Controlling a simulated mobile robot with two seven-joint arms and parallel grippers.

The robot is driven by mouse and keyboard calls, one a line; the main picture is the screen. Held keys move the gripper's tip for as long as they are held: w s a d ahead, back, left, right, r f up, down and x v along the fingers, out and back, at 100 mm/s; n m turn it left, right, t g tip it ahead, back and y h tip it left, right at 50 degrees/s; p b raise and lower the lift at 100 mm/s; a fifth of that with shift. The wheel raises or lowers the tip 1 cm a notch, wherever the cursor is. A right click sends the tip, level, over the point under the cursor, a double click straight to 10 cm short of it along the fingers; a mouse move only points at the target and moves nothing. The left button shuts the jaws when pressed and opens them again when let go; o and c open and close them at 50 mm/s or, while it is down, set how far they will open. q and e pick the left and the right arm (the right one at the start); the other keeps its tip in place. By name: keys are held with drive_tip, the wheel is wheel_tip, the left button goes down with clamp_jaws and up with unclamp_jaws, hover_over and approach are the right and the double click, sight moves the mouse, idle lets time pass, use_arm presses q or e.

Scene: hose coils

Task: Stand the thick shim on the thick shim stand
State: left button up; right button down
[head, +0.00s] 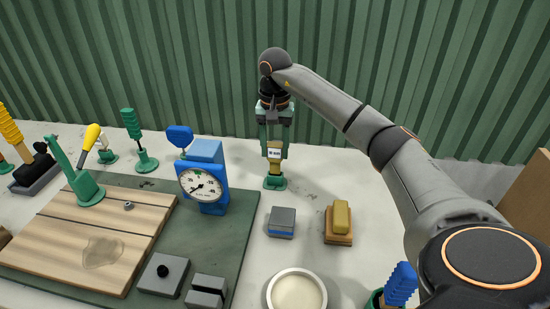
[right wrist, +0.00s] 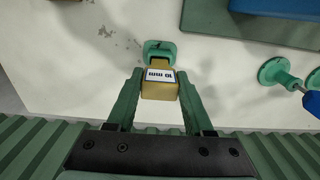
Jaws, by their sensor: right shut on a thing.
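The thick shim (head: 274,152) is a brass-coloured block with a white label. In the right wrist view the shim (right wrist: 160,91) shows the label "10 mm". My right gripper (head: 274,145) is shut on it, with green fingers on either side, and holds it upright. The small green stand (head: 275,183) is directly below the shim in the head view. In the right wrist view the stand (right wrist: 160,48) shows just beyond the shim, which hides part of it. I cannot tell whether the shim's lower end touches the stand. My left gripper is not in view.
A blue dial gauge (head: 205,182) stands left of the stand on a dark green mat (head: 232,240). A grey-blue block (head: 282,221), a yellow block on a wooden base (head: 340,218) and a round dish (head: 297,291) are nearer. A corrugated green wall (head: 180,60) is close behind.

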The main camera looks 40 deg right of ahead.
sight(275, 162)
drive_tip(key=shift+f, duration=1.55)
drive_tip(key=shift+f, duration=0.2)
drive_tip(key=shift+c, duration=1.4)
unclamp_jaws()
